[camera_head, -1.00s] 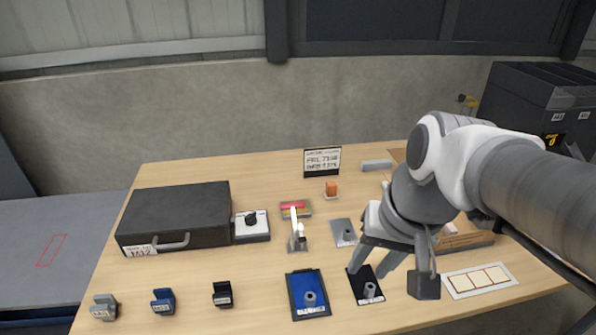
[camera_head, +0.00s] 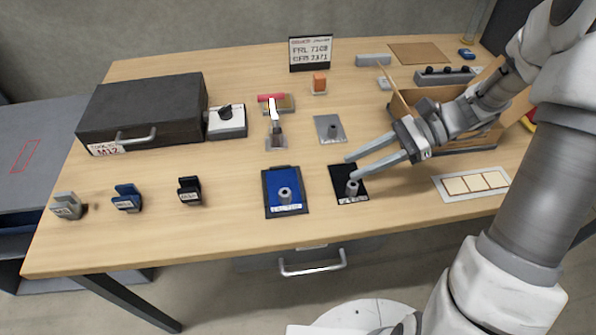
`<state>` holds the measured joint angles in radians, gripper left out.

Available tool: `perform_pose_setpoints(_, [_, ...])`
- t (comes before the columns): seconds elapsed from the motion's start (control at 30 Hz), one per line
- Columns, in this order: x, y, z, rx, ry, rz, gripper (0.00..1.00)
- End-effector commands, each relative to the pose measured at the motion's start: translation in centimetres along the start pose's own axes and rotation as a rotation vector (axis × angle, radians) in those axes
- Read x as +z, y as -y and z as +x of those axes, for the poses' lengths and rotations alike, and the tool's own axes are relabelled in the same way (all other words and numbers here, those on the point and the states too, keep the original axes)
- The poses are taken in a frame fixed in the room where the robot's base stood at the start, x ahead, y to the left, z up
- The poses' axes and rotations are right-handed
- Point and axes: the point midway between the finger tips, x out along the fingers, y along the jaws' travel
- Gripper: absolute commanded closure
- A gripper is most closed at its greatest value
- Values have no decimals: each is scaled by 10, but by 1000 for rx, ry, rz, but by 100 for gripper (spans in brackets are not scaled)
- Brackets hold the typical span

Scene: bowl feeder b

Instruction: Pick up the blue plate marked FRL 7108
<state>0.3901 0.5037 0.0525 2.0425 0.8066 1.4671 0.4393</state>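The blue plate (camera_head: 280,178) lies flat near the front middle of the table, with a dark border and a grey hollow peg standing on it. Its white label at the front edge is too small to read surely. My gripper (camera_head: 350,168) is to the right of the blue plate, fingers apart and empty, pointing left. In the picture its fingertips overlap the back part of a black plate (camera_head: 340,182) that has a similar peg; I cannot tell their height above it.
An open cardboard box (camera_head: 399,97) and a white tray (camera_head: 439,192) are at the right. The table is clear around the blue plate's left.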

Motion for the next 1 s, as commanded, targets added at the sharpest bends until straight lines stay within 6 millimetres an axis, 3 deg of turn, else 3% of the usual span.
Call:
perform_pose_setpoints(0.1, [-12,6,3,-21,56,48,62])
perform_pose_setpoints(0.27, [-15,8,7,-31,80,68,62])
perform_pose_setpoints(0.37, [-15,8,21,-29,81,69,62])
perform_pose_setpoints(0.7, [-10,10,95,-27,79,68,62])
perform_pose_setpoints(0.83, [-8,11,115,-28,79,67,62])
perform_pose_setpoints(1.0, [-6,12,125,-31,77,68,62])
